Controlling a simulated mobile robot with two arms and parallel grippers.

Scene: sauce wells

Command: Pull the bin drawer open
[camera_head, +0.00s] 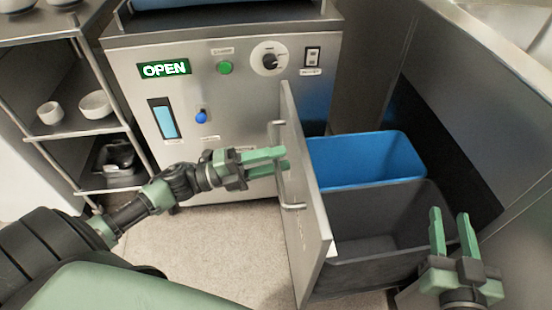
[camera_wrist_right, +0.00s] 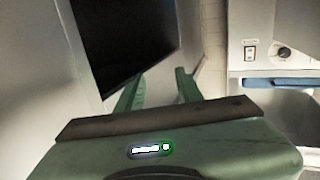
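The bin drawer stands pulled out, its steel front panel (camera_head: 312,228) facing left in the head view. A blue bin (camera_head: 365,160) and a dark grey bin (camera_head: 372,222) show behind the panel. A bar handle (camera_head: 291,206) is on the panel's outer face.
A steel machine (camera_head: 225,115) with a lit OPEN sign (camera_head: 164,69) and knobs stands behind the drawer. A shelf rack (camera_head: 60,80) with bowls is at the left. Steel walls (camera_head: 490,60) close the right side. The floor (camera_head: 215,240) left of the drawer is clear.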

